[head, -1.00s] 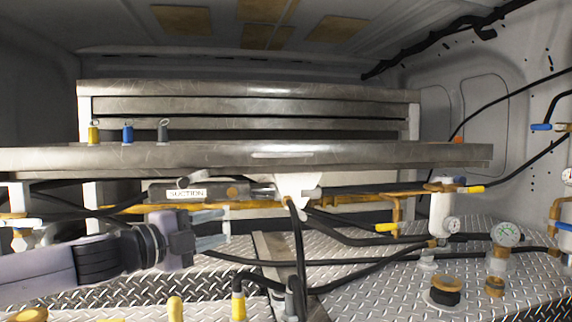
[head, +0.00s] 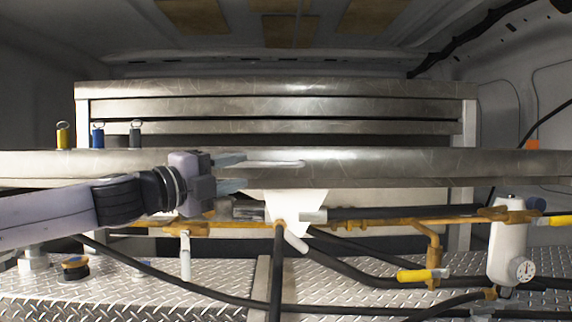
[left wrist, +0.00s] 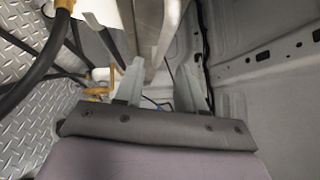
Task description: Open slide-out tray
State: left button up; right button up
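The slide-out tray (head: 420,165) is a long, scuffed grey metal slab across the head view, with a pale slim handle (head: 282,164) on its front face. My left gripper (head: 238,173) comes in from the left, in front of the tray's front face and just left of the handle. Its two fingers are apart and nothing shows held between them. In the left wrist view the fingers (left wrist: 160,88) are also spread, with a long metal edge (left wrist: 148,25) beyond them. The handle cannot be made out clearly there. My right gripper is in neither view.
Below the tray run a yellow pipe (head: 365,222), black hoses (head: 352,264) and a white filter with a gauge (head: 509,250). Small yellow, blue and grey fittings stand at the tray's back left. Diamond-plate floor (head: 210,285) lies beneath.

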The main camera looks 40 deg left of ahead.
aim_at(259, 162)
pick_arm(q)
jog(key=shift+w+d+r+p, duration=0.15)
jog(key=shift+w+p, duration=0.25)
jog(key=shift+w, duration=0.25)
jog(key=shift+w+d+r+p, duration=0.1)
jog(key=shift+w+r+p, duration=0.1)
jog(key=shift+w+p, duration=0.4)
jog(key=shift+w+r+p, duration=0.15)
jog(key=shift+w+p, duration=0.35)
jog(key=shift+p, duration=0.1)
jog(key=w+p, duration=0.2)
jog(key=shift+r+p, duration=0.15)
jog(key=shift+p, duration=0.2)
jog(key=shift+w+p, duration=0.5)
jog(key=shift+p, duration=0.2)
jog(key=shift+w+d+p, duration=0.1)
jog(key=shift+w+p, duration=0.35)
jog(key=shift+p, duration=0.15)
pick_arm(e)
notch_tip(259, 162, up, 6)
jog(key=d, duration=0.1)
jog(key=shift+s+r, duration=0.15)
pick_arm(q)
grip_shut()
